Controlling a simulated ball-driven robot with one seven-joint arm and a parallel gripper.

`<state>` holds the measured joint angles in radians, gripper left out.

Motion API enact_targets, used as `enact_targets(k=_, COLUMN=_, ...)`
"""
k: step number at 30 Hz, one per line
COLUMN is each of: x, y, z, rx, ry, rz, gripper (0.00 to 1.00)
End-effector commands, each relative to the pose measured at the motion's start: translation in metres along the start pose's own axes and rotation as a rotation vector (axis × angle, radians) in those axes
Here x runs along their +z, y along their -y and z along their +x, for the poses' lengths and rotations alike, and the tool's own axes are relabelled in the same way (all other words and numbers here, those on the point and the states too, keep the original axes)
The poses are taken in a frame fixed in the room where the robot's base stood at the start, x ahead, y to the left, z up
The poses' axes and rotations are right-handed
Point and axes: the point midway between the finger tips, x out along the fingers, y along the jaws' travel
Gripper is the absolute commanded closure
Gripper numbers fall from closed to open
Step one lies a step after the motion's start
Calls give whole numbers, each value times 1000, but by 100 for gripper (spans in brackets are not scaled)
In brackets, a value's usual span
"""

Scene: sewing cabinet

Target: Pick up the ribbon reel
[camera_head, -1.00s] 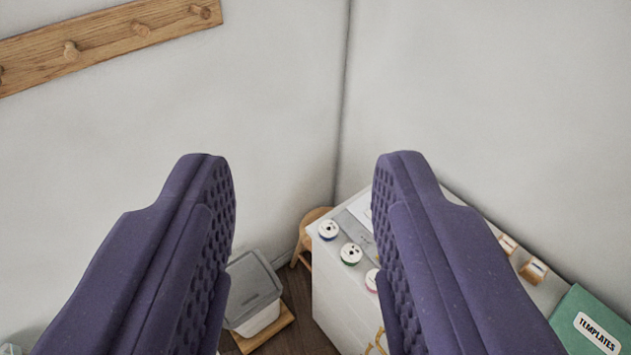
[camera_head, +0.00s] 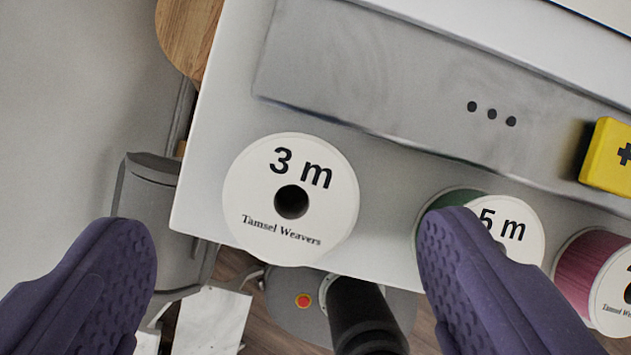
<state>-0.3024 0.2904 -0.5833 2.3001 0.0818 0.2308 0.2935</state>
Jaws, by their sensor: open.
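A ribbon reel with a white face marked "3 m, Tamsel Weavers" (camera_head: 258,208) lies face up near the corner of the white cabinet top (camera_head: 212,150). A green reel marked "5 m" (camera_head: 518,230) lies to its right, partly hidden by my right finger. A pink reel (camera_head: 583,265) is at the right edge, cut off by the frame. My gripper (camera_head: 288,225) is open and empty. Its two purple fingers stand apart on either side of the 3 m reel in the picture, the right one in front of the green reel. I see no contact with the 3 m reel.
A long grey metal plate or box with three dark holes (camera_head: 400,75) lies behind the reels. A yellow item with a plus sign (camera_head: 610,158) is at the right. A wooden stool (camera_head: 187,35) and a grey-lidded bin (camera_head: 150,200) stand left of the cabinet.

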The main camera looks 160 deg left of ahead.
Motion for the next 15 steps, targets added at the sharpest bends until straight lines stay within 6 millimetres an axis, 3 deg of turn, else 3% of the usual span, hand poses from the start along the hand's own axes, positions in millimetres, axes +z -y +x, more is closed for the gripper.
enact_targets(k=9, x=8, y=0, z=49, rx=-1, ry=-1, rz=-1, gripper=14)
enact_targets(k=15, x=5, y=0, z=52, rx=-3, ry=-1, rz=-2, gripper=14)
